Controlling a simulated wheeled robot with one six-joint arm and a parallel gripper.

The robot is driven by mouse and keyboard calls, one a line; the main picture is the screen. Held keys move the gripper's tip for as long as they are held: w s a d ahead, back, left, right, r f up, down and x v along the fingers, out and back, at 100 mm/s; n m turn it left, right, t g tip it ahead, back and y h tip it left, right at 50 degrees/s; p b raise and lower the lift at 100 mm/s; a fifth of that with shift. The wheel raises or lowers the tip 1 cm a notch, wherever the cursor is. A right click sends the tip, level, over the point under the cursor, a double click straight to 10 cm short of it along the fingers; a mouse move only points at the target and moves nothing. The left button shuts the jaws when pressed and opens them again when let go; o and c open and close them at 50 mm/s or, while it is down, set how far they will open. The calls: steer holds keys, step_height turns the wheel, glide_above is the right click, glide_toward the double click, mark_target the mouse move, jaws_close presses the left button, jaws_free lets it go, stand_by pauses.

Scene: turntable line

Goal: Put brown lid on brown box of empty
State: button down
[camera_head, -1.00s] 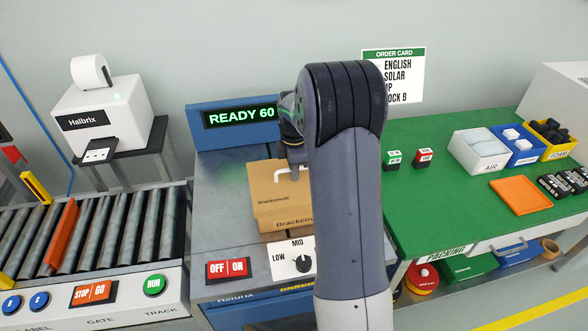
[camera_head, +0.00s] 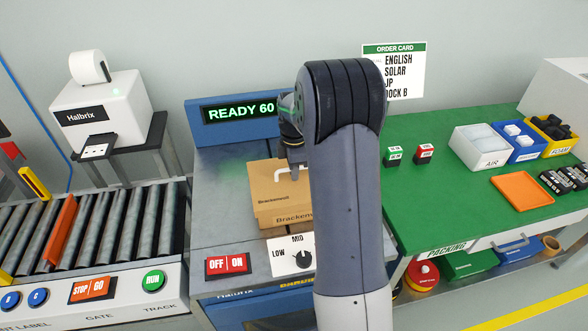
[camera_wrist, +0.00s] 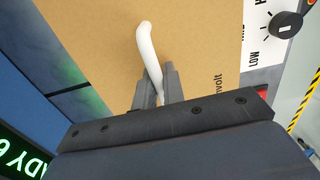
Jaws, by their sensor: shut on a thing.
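The brown lid (camera_head: 272,187) with a white handle (camera_head: 283,172) is over the brown box (camera_head: 280,218) on the grey machine top. The lid appears to rest on the box, roughly lined up with it; my arm hides their right side. In the wrist view, the lid (camera_wrist: 205,50) fills the middle and its white handle (camera_wrist: 146,45) stands between the fingers of my gripper (camera_wrist: 158,88). My gripper is shut on the handle. The inside of the box is hidden.
Behind the box is a blue panel reading READY 60 (camera_head: 238,113). In front are a red OFF/ON switch (camera_head: 228,264) and a dial (camera_head: 303,260). A roller track (camera_head: 100,225) lies left, a green packing table (camera_head: 440,190) right.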

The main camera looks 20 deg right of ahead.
steer(key=c, duration=1.4)
jaws_free()
steer(key=shift+c, duration=0.2)
steer(key=shift+r, duration=0.1)
step_height(320, 180, up, 11)
steer(key=shift+f, duration=0.2)
step_height(320, 180, down, 11)
steer(key=shift+r, duration=0.45)
